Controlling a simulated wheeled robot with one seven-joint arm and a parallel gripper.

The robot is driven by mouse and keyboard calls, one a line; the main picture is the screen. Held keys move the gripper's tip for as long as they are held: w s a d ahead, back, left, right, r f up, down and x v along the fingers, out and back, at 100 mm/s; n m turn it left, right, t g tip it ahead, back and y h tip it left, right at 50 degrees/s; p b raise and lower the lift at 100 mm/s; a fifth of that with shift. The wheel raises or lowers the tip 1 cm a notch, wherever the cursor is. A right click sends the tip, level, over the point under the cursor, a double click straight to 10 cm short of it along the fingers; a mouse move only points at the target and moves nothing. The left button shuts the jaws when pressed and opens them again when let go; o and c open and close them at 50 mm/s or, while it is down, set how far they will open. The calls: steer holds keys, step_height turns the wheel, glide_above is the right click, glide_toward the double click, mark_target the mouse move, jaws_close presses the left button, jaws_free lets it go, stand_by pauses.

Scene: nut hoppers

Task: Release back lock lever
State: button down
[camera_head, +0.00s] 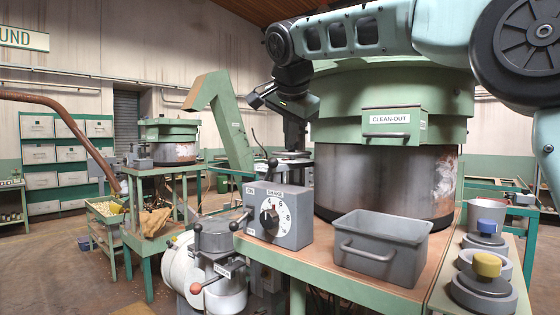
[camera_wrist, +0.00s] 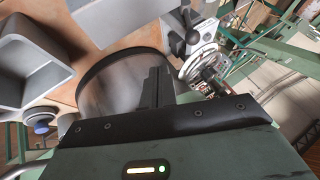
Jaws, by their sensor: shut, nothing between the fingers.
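A grey lidded vessel (camera_head: 218,238) stands left of the bench, with levers on it. One lever with a black ball (camera_head: 197,228) rises at its left, and one with a red ball (camera_head: 197,288) sticks out low in front. I cannot tell which of these, if either, is the back lock lever.
The green hopper (camera_head: 391,122) with a clean-out hatch stands on the bench. A grey dial box (camera_head: 278,216) and a grey bin (camera_head: 380,247) are at the bench front. Blue-knobbed (camera_head: 486,227) and yellow-knobbed (camera_head: 487,265) weights sit right.

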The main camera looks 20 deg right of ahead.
steer(key=p, duration=0.6)
glide_toward(268, 176)
steer(key=shift+w+d+f, duration=0.25)
steer(key=shift+d+f, duration=0.4)
steer(key=shift+d, duration=0.35)
steer(key=shift+w+d+f, duration=0.2)
steer(key=shift+d+f, duration=0.45)
steer(key=shift+d, duration=0.3)
steer(key=shift+r, duration=0.15)
